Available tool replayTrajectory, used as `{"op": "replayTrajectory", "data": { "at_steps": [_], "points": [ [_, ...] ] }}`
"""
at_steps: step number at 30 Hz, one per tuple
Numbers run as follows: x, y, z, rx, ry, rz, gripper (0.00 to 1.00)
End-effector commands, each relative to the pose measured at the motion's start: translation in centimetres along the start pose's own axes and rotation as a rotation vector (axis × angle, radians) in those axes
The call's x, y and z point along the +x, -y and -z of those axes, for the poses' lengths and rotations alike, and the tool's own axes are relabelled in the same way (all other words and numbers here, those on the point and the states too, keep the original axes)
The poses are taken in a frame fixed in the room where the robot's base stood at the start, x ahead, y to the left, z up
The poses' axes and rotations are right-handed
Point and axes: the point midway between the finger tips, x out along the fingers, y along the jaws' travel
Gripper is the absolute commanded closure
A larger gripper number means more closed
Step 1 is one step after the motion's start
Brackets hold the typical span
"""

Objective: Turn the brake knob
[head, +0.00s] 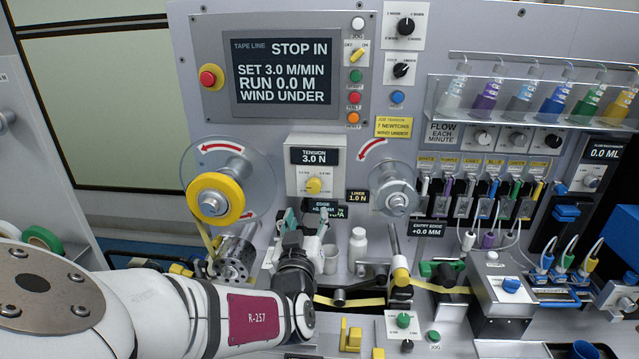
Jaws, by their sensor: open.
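A yellow knob (314,185) sits on a pale panel under a display (314,156) reading "TENSION 3.0 N". I take it for the brake knob, though no label reading "brake" is legible. Its pointer direction is too small to tell. My gripper (305,222) is open and empty, below the knob and apart from it in the picture. A yellow note (393,127) at the upper right reads "JOB TENSION 7 NEWTONS".
A yellow tape roll (216,199) is left of the knob, and a grey reel (393,196) is right. The main screen (282,72) reads "STOP IN". Tape runs along the bench.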

Motion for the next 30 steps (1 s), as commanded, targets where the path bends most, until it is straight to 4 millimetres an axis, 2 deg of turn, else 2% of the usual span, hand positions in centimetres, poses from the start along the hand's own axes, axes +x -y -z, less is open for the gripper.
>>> {"op": "replayTrajectory", "data": {
  "at_steps": [12,18,24,30],
  "points": [
    [7.9,-0.1,-0.1,-0.002,0.002,-0.001,0.49],
    [11.0,-0.1,-0.1,-0.001,0.003,0.0,0.49],
    [12.6,-0.1,-0.1,0.0,0.004,0.0,0.49],
    [12.8,-0.1,-0.1,0.0,0.004,0.001,0.49]
  ]
}}
